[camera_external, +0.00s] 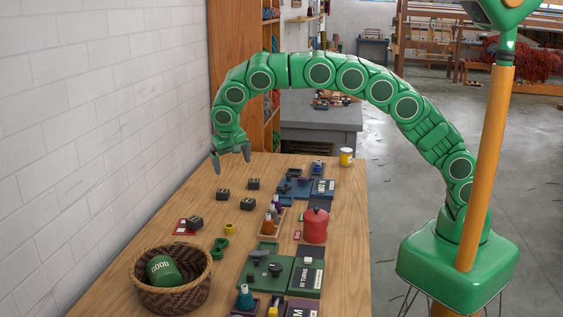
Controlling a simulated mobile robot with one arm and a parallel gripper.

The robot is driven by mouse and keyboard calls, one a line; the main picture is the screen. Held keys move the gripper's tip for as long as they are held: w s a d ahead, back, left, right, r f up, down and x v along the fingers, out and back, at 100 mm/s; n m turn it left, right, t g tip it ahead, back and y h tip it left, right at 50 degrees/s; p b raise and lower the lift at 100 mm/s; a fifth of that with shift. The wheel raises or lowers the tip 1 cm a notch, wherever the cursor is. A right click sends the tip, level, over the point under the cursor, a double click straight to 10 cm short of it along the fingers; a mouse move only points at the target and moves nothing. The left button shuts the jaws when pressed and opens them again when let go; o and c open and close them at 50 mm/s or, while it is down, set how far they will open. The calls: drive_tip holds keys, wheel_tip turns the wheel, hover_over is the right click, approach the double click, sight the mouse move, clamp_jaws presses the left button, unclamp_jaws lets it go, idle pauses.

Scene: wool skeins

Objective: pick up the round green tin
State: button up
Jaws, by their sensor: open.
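A round green tin (162,269) with pale lettering lies tilted inside a round woven basket (205,279) at the near left of the wooden table. The basket's rim stands around it, and its lower part is hidden by the wall. My gripper (231,162) hangs at the far left end of the table, pointing down with its two fingers apart and nothing between them. It is well beyond the basket and above the table top.
Several small black blocks (253,184) lie between my gripper and the basket. A red canister (315,226), green boxes (305,277) and small bottles (245,297) stand along the right side. A white brick wall (90,120) borders the table's left.

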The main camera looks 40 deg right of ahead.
sight(167, 274)
drive_tip(key=s+a+f, duration=0.5)
drive_tip(key=s+a, duration=0.1)
drive_tip(key=a, duration=0.4)
drive_tip(key=s+a+f+t+y, duration=0.1)
drive_tip(key=s+a+f, duration=0.4)
drive_tip(key=a, duration=0.5)
drive_tip(key=s+a+f+y, duration=0.1)
drive_tip(key=s+a+f, duration=0.5)
drive_tip(key=a, duration=0.5)
drive_tip(key=shift+s+t, duration=0.3)
drive_tip(key=shift+s, duration=1.1)
drive_tip(key=shift+a+f, duration=0.1)
drive_tip(key=shift+f, duration=0.35)
drive_tip(key=shift+w+x, duration=0.15)
drive_tip(key=shift+x, duration=1.6)
drive_tip(key=shift+w+x, duration=0.15)
drive_tip(key=shift+x, duration=1.6)
drive_tip(key=shift+r, duration=0.1)
drive_tip(key=shift+c, duration=0.3)
drive_tip(key=c, duration=1.2)
drive_tip(key=shift+c, duration=0.2)
drive_tip(key=shift+r, duration=0.1)
